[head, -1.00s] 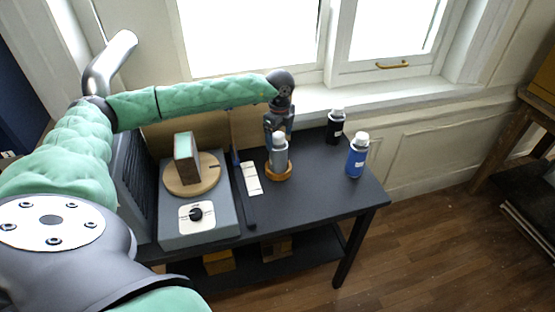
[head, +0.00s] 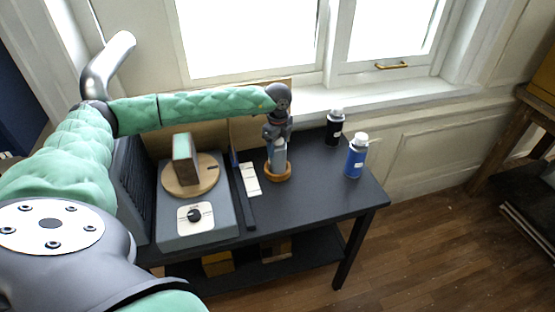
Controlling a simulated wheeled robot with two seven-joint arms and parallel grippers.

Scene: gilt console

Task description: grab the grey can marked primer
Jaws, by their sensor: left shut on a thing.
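The grey can (head: 279,160) stands upright on a round wooden coaster (head: 285,177) on the dark table, its upper part covered by my gripper. Its marking is too small to read. My left gripper (head: 277,146) comes down from above at the end of the green arm and is shut on the grey can. The can's base is at the coaster, and I see no clear gap beneath it. My right gripper is not in view.
A black can (head: 334,130) and a blue can (head: 355,158) stand to the right on the table (head: 318,196). A grey machine (head: 181,228) with a round wooden disc and an upright block stands left. A white card (head: 250,179) lies between. The table's front right is clear.

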